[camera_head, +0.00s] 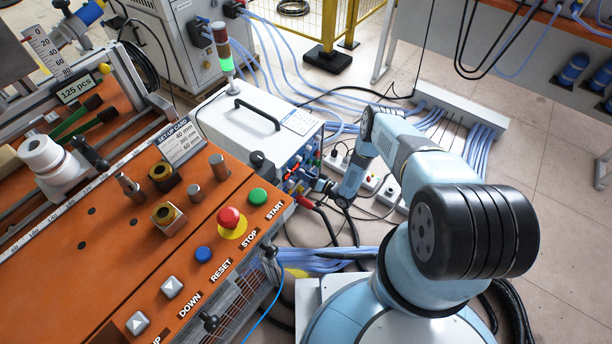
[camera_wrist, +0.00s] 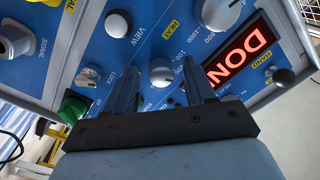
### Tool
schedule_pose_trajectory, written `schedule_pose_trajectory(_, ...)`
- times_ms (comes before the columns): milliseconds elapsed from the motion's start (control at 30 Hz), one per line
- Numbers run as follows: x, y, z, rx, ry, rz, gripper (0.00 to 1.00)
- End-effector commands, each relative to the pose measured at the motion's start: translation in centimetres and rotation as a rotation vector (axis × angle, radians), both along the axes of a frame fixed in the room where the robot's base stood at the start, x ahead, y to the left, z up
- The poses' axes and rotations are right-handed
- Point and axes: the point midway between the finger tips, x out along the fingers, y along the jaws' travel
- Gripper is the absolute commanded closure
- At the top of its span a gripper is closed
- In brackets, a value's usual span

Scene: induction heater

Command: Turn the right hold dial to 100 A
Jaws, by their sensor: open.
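The white heater unit (camera_head: 235,115) stands behind the orange bench, its blue control panel (camera_head: 309,153) facing my arm. In the wrist view the blue panel (camera_wrist: 140,50) fills the upper part, tilted. A small round grey dial (camera_wrist: 162,72) shows between the two fingers of my gripper (camera_wrist: 156,66); numbers are printed around it. The fingers are open, one on each side of it in the picture; I cannot tell if they touch it. A larger grey knob (camera_wrist: 220,12) is above right. Which is the right hold dial is not clearly readable. In the head view my gripper (camera_head: 326,187) is small, at the panel.
A red lit display (camera_wrist: 240,57) reads "DON", its end cut off. Other knobs (camera_wrist: 118,23) and (camera_wrist: 90,76) and a green part (camera_wrist: 72,106) are to the left. Cables (camera_head: 328,222) hang by the panel. The orange bench (camera_head: 120,235) with buttons is at left.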

Motion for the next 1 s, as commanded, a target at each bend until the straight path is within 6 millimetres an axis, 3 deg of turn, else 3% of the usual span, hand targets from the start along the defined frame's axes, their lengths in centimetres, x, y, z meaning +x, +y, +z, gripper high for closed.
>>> schedule_pose_trajectory(300, 0.12, 0.18, 0.01, 0.000, 0.000, 0.000, 0.47)
schedule_pose_trajectory(867, 0.12, 0.16, 0.01, -0.001, -0.001, 0.000, 1.00)
schedule_pose_trajectory(1000, 0.13, -0.03, -0.01, -0.003, -0.004, -0.001, 1.00)
